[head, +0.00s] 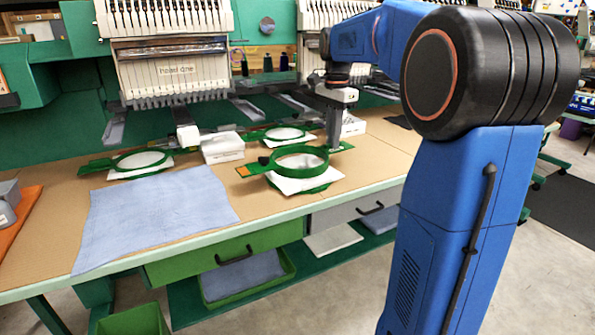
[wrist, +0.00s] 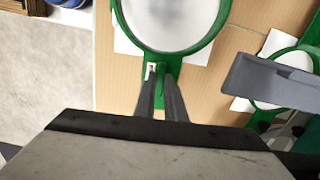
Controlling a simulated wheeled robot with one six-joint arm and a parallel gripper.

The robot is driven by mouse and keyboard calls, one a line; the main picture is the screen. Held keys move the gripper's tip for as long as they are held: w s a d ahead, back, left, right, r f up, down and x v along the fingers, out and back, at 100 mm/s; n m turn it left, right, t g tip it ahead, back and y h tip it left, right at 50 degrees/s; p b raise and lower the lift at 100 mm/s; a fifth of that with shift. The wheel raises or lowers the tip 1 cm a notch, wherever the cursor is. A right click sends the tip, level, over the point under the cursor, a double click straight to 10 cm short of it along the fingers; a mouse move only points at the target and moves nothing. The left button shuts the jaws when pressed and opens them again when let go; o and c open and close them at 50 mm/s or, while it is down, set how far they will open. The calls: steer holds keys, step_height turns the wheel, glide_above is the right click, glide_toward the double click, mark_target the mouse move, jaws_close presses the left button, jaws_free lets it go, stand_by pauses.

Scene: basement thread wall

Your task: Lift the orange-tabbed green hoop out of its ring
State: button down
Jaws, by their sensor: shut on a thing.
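The green hoop with an orange tab (head: 243,170) is on the bench in the head view, its round rim (head: 300,150) above a white cloth (head: 310,182). Green of a lower ring (head: 318,189) shows under the cloth's front edge. I cannot tell how much gap lies between hoop and ring. My gripper (head: 334,147) points down at the hoop's right side, shut on its short green lug. In the wrist view my gripper (wrist: 160,72) pinches that lug below the round hoop (wrist: 126,32). The orange tab is outside the wrist view.
Other green hoops lie at left (head: 140,160) and behind (head: 285,133). A stack of white cloths (head: 222,148) stands behind the hoop, and a blue cloth (head: 150,212) covers the bench at left. Embroidery machine arms overhang the back. A grey bar (wrist: 268,82) shows at right in the wrist view.

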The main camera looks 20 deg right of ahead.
steer(key=shift+r, duration=2.7)
